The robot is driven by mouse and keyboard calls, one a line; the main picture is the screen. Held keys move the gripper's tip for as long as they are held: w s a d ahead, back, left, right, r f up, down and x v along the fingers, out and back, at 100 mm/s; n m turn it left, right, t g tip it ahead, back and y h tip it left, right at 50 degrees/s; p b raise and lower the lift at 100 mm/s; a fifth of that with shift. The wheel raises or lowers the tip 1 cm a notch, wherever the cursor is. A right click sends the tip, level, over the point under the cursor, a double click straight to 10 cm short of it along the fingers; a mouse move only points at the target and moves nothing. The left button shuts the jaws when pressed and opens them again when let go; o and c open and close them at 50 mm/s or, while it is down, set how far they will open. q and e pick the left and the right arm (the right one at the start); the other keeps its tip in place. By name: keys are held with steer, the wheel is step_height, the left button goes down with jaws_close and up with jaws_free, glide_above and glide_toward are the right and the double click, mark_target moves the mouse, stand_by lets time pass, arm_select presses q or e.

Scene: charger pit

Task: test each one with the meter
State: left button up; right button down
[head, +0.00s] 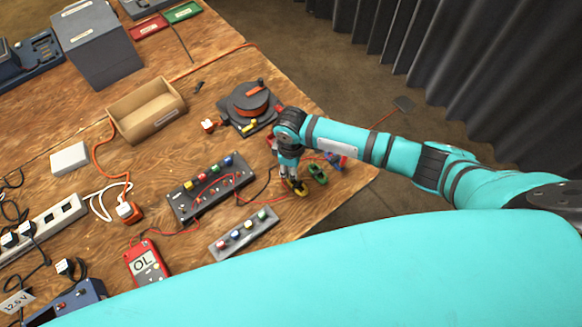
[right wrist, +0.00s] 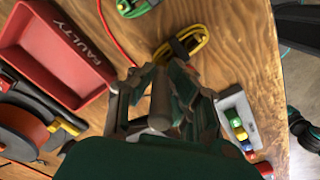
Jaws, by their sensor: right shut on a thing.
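My right gripper (head: 292,177) points down at the bench's right side. It is shut on the yellow coiled lead (head: 299,188), whose dark band shows just beyond the fingertips in the right wrist view (right wrist: 186,45). The fingers hide part of the grip. A green coiled lead (head: 317,173) and a blue one (head: 336,160) lie beside it on the wood. The red meter (head: 146,262) reads OL. Red wires run near it to a dark panel (head: 210,187) with coloured terminals. My left gripper is not in view.
A red tray marked FAULTY (right wrist: 55,48) stands beside the gripper, its visible floor empty. A cable reel (head: 250,106), a grey strip with coloured knobs (head: 244,233) and a cardboard bin (head: 147,110) are nearby. The bench's right edge is close to the leads.

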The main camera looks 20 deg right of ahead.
steer(key=shift+f, duration=0.3)
stand_by(0.5)
steer(key=c, duration=0.9)
jaws_free()
steer(key=shift+c, duration=0.2)
steer(key=shift+r+p, duration=3.8)
steer(key=shift+p, duration=0.25)
